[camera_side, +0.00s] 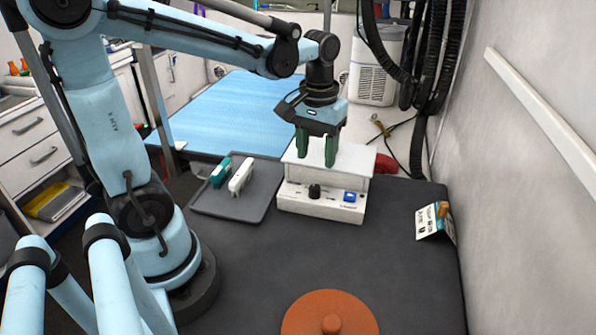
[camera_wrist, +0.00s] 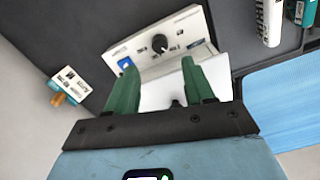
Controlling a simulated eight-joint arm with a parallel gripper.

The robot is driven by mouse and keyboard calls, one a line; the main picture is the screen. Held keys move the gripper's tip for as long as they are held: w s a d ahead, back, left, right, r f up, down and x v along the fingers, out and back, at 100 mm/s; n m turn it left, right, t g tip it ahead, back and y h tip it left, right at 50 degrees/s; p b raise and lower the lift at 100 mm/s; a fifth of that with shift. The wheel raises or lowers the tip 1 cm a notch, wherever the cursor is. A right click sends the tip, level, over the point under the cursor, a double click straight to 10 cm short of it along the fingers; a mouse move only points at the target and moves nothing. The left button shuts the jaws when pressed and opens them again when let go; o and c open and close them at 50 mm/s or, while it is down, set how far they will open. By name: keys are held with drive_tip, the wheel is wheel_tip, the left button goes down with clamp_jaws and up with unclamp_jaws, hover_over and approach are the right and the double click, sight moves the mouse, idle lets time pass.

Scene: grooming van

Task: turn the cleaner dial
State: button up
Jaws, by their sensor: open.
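The cleaner (camera_side: 322,202) is a white box with a front panel on the dark table. Its black dial (camera_side: 314,191) is on the panel, left of a blue switch (camera_side: 349,197). In the wrist view the dial (camera_wrist: 159,43) shows beyond the fingertips, with a pale pointer mark, and the blue switch (camera_wrist: 125,63) is to its left. My gripper (camera_side: 316,162) has green fingers pointing down over the cleaner's white top, behind the dial. In the wrist view my gripper (camera_wrist: 158,68) is open, with nothing between its fingers, and the dial is clear of them.
A grey tray (camera_side: 250,207) with a teal and a white clipper (camera_side: 241,176) lies left of the cleaner. A small card stand (camera_side: 434,220) is at the right near the wall. An orange-brown round lid (camera_side: 330,318) is in front. The dark table between is clear.

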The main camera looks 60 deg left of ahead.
drive_tip(key=shift+r, duration=2)
drive_tip(key=s+d+f+m+t, duration=0.3)
drive_tip(key=d+m+t, duration=0.2)
drive_tip(key=m+t, duration=0.1)
drive_tip(key=shift+t, duration=0.6)
